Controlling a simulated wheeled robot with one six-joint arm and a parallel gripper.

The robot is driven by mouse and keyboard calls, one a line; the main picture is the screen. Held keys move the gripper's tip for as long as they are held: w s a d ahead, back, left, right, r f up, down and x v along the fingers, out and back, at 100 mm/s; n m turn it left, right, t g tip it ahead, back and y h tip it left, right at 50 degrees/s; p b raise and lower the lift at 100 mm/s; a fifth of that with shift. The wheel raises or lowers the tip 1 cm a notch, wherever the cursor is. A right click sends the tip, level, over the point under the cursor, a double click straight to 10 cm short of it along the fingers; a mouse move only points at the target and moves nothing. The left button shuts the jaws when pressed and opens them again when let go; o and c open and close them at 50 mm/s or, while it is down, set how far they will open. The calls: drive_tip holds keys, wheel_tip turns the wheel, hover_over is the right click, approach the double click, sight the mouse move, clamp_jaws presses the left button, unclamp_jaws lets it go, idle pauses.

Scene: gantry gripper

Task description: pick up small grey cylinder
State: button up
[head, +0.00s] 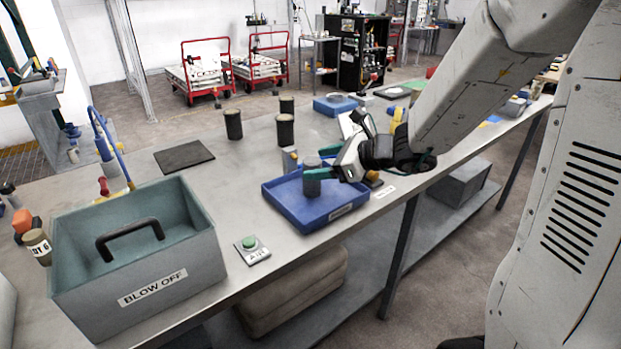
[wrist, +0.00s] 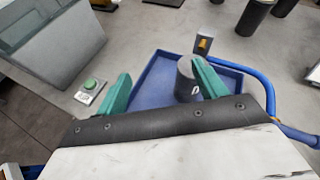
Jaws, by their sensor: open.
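The small grey cylinder (head: 312,184) stands upright in the blue tray (head: 345,211) on the bench. My gripper (head: 318,163) is open at the tray, with its teal fingers close to the cylinder. In the wrist view the cylinder (wrist: 185,84) shows against the inner side of the right finger, while the left finger of my gripper (wrist: 160,70) stands well apart from it. Whether the right finger touches the cylinder I cannot tell. The blue tray (wrist: 150,72) lies beneath the fingers. The cylinder's lower part is partly hidden in the wrist view.
A grey "BLOW OFF" bin (head: 190,274) with a black handle stands at the left. A green button box (head: 252,250) sits between bin and tray. A small grey and yellow item (head: 290,160) stands by the tray's back edge.

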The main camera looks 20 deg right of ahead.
sight(307, 164)
drive_tip(key=w+d+f+m, duration=0.1)
drive_tip(key=w+d+f+m+t+h, duration=0.1)
drive_tip(key=w+d+m, duration=0.1)
drive_tip(key=shift+f+m, duration=0.25)
drive_tip(key=shift+m, duration=0.05)
drive_tip(key=shift+t, duration=0.3)
drive_tip(key=x, duration=0.7)
drive_tip(key=shift+w+f, duration=0.15)
drive_tip(key=shift+w, duration=0.05)
drive_tip(key=c, duration=1.5)
